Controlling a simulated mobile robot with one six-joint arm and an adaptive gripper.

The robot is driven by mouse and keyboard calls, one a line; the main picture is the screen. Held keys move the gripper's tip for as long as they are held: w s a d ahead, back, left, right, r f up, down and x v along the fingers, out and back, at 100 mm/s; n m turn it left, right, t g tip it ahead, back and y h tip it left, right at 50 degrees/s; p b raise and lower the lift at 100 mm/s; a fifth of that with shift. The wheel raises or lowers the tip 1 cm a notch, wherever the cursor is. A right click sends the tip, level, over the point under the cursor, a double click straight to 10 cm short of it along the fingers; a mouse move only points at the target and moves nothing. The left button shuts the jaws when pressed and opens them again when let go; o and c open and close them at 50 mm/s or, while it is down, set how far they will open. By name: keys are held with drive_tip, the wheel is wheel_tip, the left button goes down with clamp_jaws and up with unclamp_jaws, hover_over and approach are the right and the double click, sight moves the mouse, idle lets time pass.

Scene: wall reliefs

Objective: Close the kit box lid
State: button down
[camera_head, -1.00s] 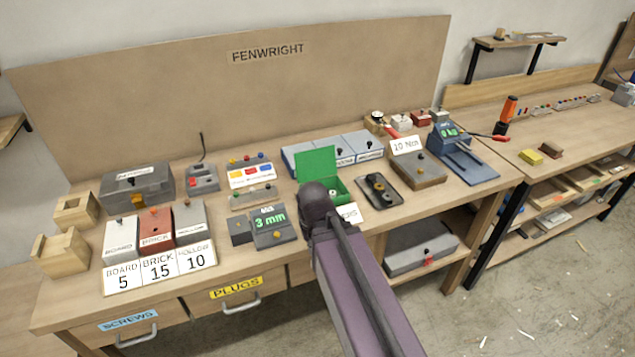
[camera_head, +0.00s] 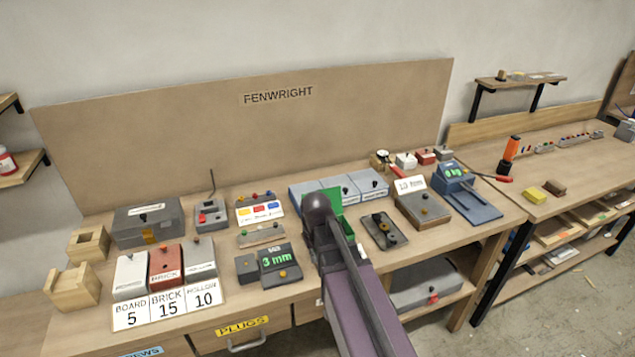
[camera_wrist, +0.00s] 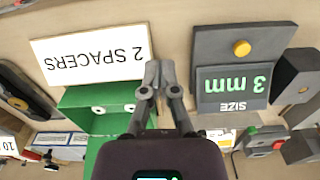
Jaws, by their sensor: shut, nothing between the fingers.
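The green kit box (camera_wrist: 75,97) shows in the wrist view, with white round parts inside it. Its green lid (camera_head: 337,198) stands up at the back in the head view, largely hidden by my arm. In the wrist view a green panel, seemingly the lid (camera_wrist: 95,152), rises below the box. My gripper (camera_wrist: 157,68) is shut and empty, its fingers pointing down beside the box, between it and the 3 mm gauge. I cannot tell whether it touches the box. In the head view my arm hides the fingers.
The 3 mm gauge (camera_head: 281,266) stands left of my arm, and a dark tray (camera_head: 383,231) lies to its right. A "2 SPACERS" card (camera_wrist: 92,52) lies in front of the box. Blue-grey boxes (camera_head: 372,184) stand behind.

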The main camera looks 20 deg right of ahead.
drive_tip(key=w+d+r+p, duration=0.2)
drive_tip(key=w+r+p, duration=0.2)
drive_tip(key=w, duration=0.4)
drive_tip(key=w+d+r+p, duration=0.2)
drive_tip(key=w+r+p, duration=0.3)
drive_tip(key=w, duration=0.4)
drive_tip(key=w+d+r+n+p, duration=0.1)
drive_tip(key=w+d+r+p, duration=0.1)
drive_tip(key=w+r+p, duration=0.3)
drive_tip(key=w+r, duration=0.1)
drive_tip(key=w, duration=0.3)
drive_tip(key=shift+w+d+r+t, duration=0.25)
drive_tip(key=shift+d+t, duration=0.15)
drive_tip(key=shift+f, duration=0.15)
drive_tip(key=f+b, duration=1)
drive_tip(key=shift+w+a, duration=0.2)
drive_tip(key=shift+w, duration=0.2)
drive_tip(key=shift+s+d+r+p, duration=0.1)
drive_tip(key=shift+s+r+p, duration=0.15)
drive_tip(key=shift+s, duration=0.4)
drive_tip(key=shift+s+d+r+p, duration=0.1)
drive_tip(key=shift+s+r+p, duration=0.1)
drive_tip(key=shift+s, duration=0.45)
drive_tip(key=shift+s+d+r+p, duration=0.15)
drive_tip(key=shift+s+r, duration=0.1)
drive_tip(key=shift+s, duration=0.4)
drive_tip(key=shift+a, duration=0.1)
drive_tip(key=shift+s+d, duration=0.1)
drive_tip(key=shift+d, duration=0.15)
